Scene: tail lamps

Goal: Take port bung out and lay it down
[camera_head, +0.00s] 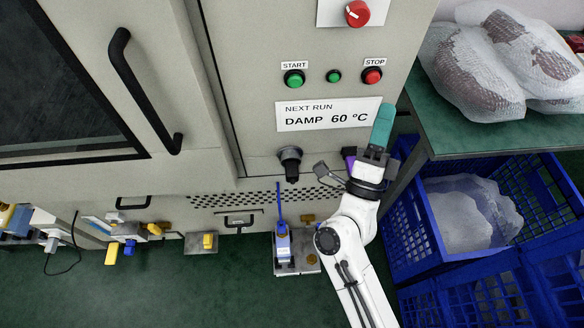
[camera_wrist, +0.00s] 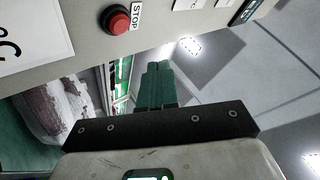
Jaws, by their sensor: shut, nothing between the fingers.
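A black round fitting (camera_head: 290,160) sticks out from the machine front below the "DAMP 60 °C" label. I cannot tell whether the port bung is part of it. My gripper (camera_head: 384,122) is right of this fitting and apart from it, near the label's right end. Its teal fingers point up and are shut with nothing between them. The fingers (camera_wrist: 154,84) also show closed together in the wrist view, below the red STOP button (camera_wrist: 118,20). A purple thing (camera_head: 349,154) is partly hidden behind my wrist.
The label (camera_head: 330,114) and buttons are on the machine front. A metal tray (camera_head: 310,262) below holds a blue-and-white item (camera_head: 282,248). A green table (camera_head: 460,130) with wrapped bundles (camera_head: 500,60) and blue crates (camera_head: 412,215) stand right. Open green floor (camera_head: 150,295) lies left.

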